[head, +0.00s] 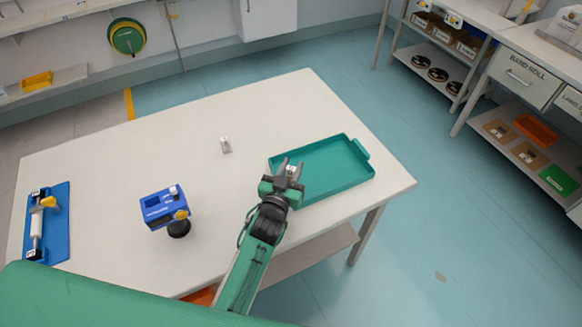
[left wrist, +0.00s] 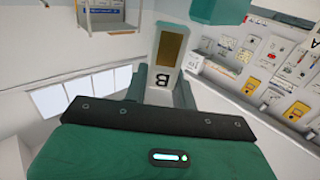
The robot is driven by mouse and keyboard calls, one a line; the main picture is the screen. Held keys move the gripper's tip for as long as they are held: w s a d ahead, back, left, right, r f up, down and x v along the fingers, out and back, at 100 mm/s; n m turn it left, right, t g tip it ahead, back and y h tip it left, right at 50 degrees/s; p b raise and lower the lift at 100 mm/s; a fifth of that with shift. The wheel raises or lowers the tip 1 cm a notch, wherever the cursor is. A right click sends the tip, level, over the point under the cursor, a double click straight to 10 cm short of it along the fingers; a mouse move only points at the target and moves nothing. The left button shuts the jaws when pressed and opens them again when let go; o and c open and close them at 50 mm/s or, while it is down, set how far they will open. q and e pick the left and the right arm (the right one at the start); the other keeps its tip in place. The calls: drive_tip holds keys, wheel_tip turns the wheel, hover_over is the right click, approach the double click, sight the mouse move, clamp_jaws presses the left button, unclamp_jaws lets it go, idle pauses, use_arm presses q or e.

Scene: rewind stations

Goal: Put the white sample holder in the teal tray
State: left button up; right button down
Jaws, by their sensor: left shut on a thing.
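My left gripper (head: 288,171) is shut on a small white sample holder (head: 291,170), over the left part of the teal tray (head: 340,182). In the left wrist view the held holder (left wrist: 162,95) shows a black letter B and a brownish-gold window. The head view does not clearly show whether it touches the tray floor. The rest of the tray looks empty. A second small white holder (head: 225,145) stands on the table, left of the tray and apart from it. My right gripper is not in view.
The white table (head: 110,170) also carries a blue device with a yellow knob (head: 163,207) and a blue board with a roller (head: 58,225). Shelves with drawers (head: 525,75) stand at the right. The table's middle is mostly clear.

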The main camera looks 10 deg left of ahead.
use_arm(q)
drive_tip(key=shift+f, duration=0.4)
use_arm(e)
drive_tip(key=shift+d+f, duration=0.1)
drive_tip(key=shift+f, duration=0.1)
use_arm(q)
drive_tip(key=o, duration=0.9)
drive_tip(key=shift+o, duration=0.2)
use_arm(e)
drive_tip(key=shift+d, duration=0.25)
use_arm(q)
drive_tip(key=shift+r, duration=0.15)
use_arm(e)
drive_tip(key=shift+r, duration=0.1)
use_arm(q)
drive_tip(key=shift+s+r+p, duration=0.1)
drive_tip(key=shift+r+p, duration=0.25)
drive_tip(key=shift+r, duration=0.3)
drive_tip(key=s+a+b, duration=0.2)
drive_tip(key=s, duration=0.9)
drive_tip(key=shift+s+f, duration=0.15)
drive_tip(key=shift+s, duration=0.2)
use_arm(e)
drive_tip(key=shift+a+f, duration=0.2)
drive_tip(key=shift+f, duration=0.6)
